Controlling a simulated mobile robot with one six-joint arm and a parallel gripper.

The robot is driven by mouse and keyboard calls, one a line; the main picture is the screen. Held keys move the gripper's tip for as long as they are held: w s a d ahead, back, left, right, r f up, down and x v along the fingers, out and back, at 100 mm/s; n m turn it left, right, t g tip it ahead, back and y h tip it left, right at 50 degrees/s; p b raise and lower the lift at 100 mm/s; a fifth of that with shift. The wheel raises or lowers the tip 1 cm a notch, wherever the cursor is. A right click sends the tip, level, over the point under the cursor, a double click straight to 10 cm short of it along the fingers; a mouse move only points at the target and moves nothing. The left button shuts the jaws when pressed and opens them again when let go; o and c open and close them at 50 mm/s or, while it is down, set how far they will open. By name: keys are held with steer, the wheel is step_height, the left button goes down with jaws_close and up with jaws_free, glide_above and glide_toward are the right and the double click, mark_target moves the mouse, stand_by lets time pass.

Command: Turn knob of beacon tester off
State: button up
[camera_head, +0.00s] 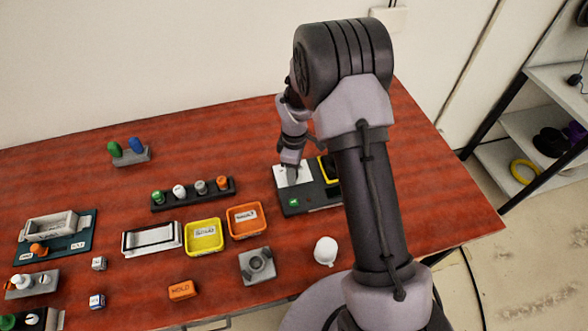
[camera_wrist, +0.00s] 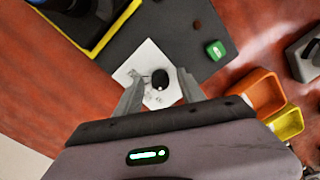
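The dark grey tester board (camera_head: 318,199) lies at the right of the red table and also shows in the wrist view (camera_wrist: 188,22). It carries a white panel (camera_wrist: 138,60) with a round black knob (camera_wrist: 160,79) and faint markings. The white panel also shows in the head view (camera_head: 281,177). My gripper (camera_wrist: 161,77) is over the panel, its two fingers apart on either side of the knob. Whether they touch the knob, I cannot tell. My gripper (camera_head: 291,174) hides the knob in the head view. The knob's pointer setting is not readable.
The board has a green button (camera_wrist: 216,50), a small dark red spot (camera_wrist: 197,23) and a yellow-edged black part (camera_wrist: 97,28). Orange (camera_head: 246,219) and yellow (camera_head: 204,237) bins stand left of it. A white rounded object (camera_head: 325,251) is in front.

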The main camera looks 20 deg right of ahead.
step_height(320, 180, up, 17)
steer(key=p, duration=0.4)
steer(key=shift+w+r, duration=0.2)
steer(key=shift+d, duration=0.1)
